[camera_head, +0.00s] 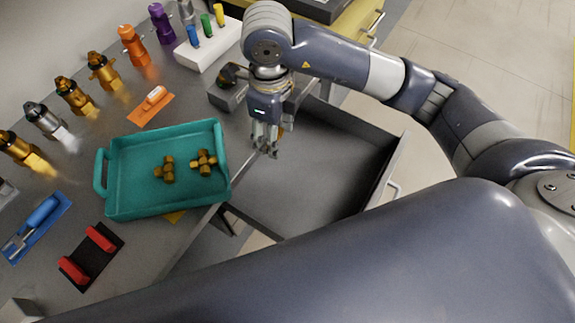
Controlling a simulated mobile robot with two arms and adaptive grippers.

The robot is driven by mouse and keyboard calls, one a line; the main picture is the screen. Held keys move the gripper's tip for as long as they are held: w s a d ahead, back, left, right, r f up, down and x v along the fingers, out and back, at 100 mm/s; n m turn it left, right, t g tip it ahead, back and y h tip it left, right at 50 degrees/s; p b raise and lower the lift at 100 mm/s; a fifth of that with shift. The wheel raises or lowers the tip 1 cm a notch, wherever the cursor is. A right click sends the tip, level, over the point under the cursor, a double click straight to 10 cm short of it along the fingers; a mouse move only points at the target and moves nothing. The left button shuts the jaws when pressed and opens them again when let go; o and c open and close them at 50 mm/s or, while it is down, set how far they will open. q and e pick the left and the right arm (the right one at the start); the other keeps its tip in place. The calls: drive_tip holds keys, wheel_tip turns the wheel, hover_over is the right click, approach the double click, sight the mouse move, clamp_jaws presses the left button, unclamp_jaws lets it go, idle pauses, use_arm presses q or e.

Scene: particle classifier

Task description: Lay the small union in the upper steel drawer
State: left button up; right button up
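The steel drawer (325,175) is pulled open at the right of the worktop, and its visible floor looks bare. My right gripper (266,150) points down over the drawer's left edge, beside the worktop. Its fingers look close together. A small brass-coloured bit (282,131) shows at the fingers' right side; I cannot tell whether it is a held union. The teal tray (121,206) on the worktop holds a brass tee-like fitting (165,169) and a brass cross-shaped fitting (203,162). My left gripper is not in view.
Several fittings stand along the back left of the worktop, such as an orange one (133,46). A grey block (229,95) sits left of my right gripper. A white rack (208,48) holds coloured pegs. Red-handled (74,270) and blue-handled (43,212) tools lie at the front left.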

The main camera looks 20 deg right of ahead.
sight(275, 182)
drive_tip(key=shift+a+f+m, duration=0.3)
drive_tip(key=shift+f+m, duration=0.05)
drive_tip(key=shift+m, duration=0.45)
drive_tip(key=shift+f, duration=0.35)
wheel_tip(275, 182, down, 17)
drive_tip(key=shift+f+b, duration=0.15)
drive_tip(key=shift+b, duration=0.25)
drive_tip(key=shift+f, duration=0.1)
drive_tip(key=shift+f, duration=0.15)
drive_tip(key=o, duration=1.1)
wheel_tip(275, 182, up, 13)
drive_tip(key=shift+f, duration=0.2)
